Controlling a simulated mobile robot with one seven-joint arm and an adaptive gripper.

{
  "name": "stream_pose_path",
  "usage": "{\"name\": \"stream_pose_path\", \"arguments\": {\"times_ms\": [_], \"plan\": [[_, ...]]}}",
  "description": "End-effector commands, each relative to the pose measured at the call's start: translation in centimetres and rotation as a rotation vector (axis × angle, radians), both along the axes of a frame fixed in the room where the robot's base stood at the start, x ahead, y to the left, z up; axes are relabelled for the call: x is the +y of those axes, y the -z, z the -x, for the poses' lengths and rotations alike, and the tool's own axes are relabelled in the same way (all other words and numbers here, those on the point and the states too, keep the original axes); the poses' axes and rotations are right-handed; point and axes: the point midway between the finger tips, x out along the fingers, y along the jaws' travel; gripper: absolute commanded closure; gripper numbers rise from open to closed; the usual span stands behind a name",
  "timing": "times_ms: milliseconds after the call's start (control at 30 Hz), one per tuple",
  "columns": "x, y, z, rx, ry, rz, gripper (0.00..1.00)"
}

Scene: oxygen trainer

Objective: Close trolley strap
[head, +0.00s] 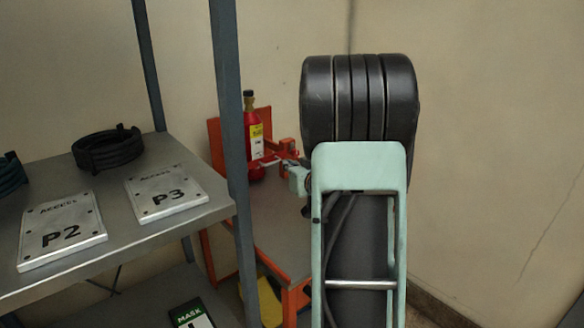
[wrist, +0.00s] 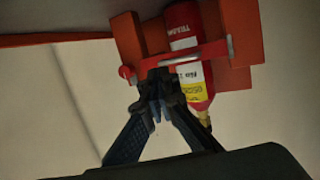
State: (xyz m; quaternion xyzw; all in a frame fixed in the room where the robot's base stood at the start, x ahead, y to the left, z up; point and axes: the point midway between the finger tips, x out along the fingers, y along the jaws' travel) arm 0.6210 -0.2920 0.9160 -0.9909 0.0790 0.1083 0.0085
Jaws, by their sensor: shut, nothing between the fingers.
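The red oxygen cylinder (head: 253,135) with a yellow and white label stands on the orange trolley (head: 218,140). The wrist view shows the cylinder (wrist: 187,45) upside down between orange bracket walls (wrist: 130,42). The red strap (wrist: 190,57) is a bar running across the cylinder's front, with a rounded end at the left and the other end near the right bracket wall. Whether it is latched I cannot tell. My gripper (wrist: 158,76) is shut and empty, its dark fingertips at the strap's left part, touching or very close. In the head view my arm partly hides the gripper and strap.
A grey shelf (head: 120,232) at the left holds plates marked P2 (head: 62,232) and P3 (head: 166,194) and a black hose coil (head: 108,150). Walls close in behind and at the right.

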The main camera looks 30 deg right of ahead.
Motion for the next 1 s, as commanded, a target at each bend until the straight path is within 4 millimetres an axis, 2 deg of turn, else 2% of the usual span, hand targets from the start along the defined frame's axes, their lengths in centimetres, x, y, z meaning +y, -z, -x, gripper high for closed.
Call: {"name": "stream_pose_path", "arguments": {"times_ms": [67, 100, 300, 500, 833, 933, 1000], "plan": [[-0.1, -0.4, 0.5, 0.0, 0.002, 0.0, 1.0], [-0.4, -0.8, 1.7, -0.001, 0.005, -0.001, 1.0], [-1.0, -1.7, 6.1, -0.001, 0.003, 0.0, 1.0], [-1.4, -2.2, 8.8, 0.0, 0.002, 0.0, 1.0], [-1.5, -2.4, 9.5, 0.0, 0.001, 0.003, 1.0], [-1.7, -3.5, 8.8, 0.0, 0.013, 0.036, 1.0], [-2.0, -5.2, 8.0, -0.002, 0.03, 0.082, 1.0]]}}
